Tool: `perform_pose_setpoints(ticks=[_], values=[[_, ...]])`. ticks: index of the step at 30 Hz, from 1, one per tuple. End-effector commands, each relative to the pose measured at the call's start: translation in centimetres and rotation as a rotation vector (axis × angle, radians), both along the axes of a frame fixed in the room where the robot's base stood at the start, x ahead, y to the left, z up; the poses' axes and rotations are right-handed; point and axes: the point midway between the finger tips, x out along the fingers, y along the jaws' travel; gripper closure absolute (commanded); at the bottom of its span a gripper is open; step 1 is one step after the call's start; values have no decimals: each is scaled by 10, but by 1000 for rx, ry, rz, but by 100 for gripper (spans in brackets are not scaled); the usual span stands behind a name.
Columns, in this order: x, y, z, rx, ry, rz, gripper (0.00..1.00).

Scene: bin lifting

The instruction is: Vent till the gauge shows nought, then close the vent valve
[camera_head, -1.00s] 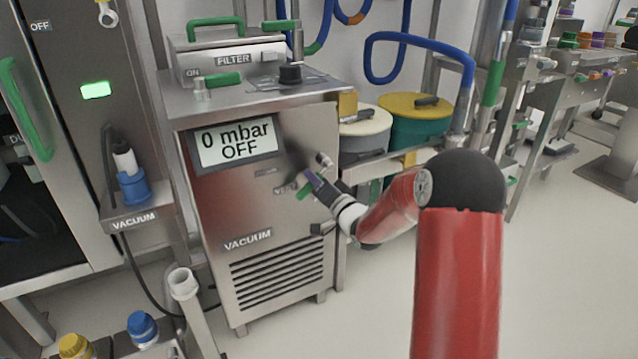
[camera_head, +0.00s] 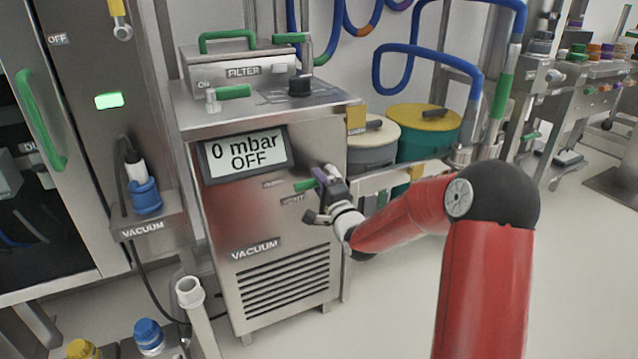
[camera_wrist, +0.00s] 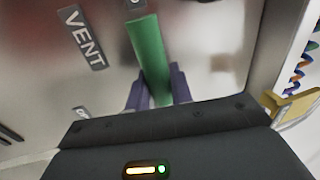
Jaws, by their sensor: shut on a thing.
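The display (camera_head: 245,153) on the steel vacuum unit reads "0 mbar" and "OFF". The green vent valve lever (camera_head: 304,185) is on the unit's front, just above the VENT label (camera_head: 292,199), lying close to horizontal. My gripper (camera_head: 322,179) is shut on this lever near its right end. In the wrist view, the lever (camera_wrist: 148,45) sits between my two purple fingers and runs about along the line of the VENT label (camera_wrist: 82,38). Its free end points towards a small label (camera_wrist: 135,4) cut off by the top edge. Another label (camera_wrist: 82,113) is partly hidden.
The filter box (camera_head: 240,66) and a black knob (camera_head: 299,85) are on top of the unit. Two lidded drums (camera_head: 425,143) stand behind on the right. A white pipe (camera_head: 190,292) and blue-capped bottle (camera_head: 148,335) are at front left. The floor at right is clear.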

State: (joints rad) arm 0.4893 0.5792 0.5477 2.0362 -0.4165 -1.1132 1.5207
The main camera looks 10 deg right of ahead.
Motion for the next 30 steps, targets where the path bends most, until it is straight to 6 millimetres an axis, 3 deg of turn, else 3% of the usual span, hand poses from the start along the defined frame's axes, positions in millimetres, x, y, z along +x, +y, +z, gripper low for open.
perform_pose_setpoints(ticks=[16, 17, 21, 30], values=[[0, 0, 2, 24, 5, 0, 100], [0, 0, 2, 24, 5, 0, 74], [0, 0, 2, 23, 5, 0, 57], [-2, -1, 1, 21, 6, -1, 57]])
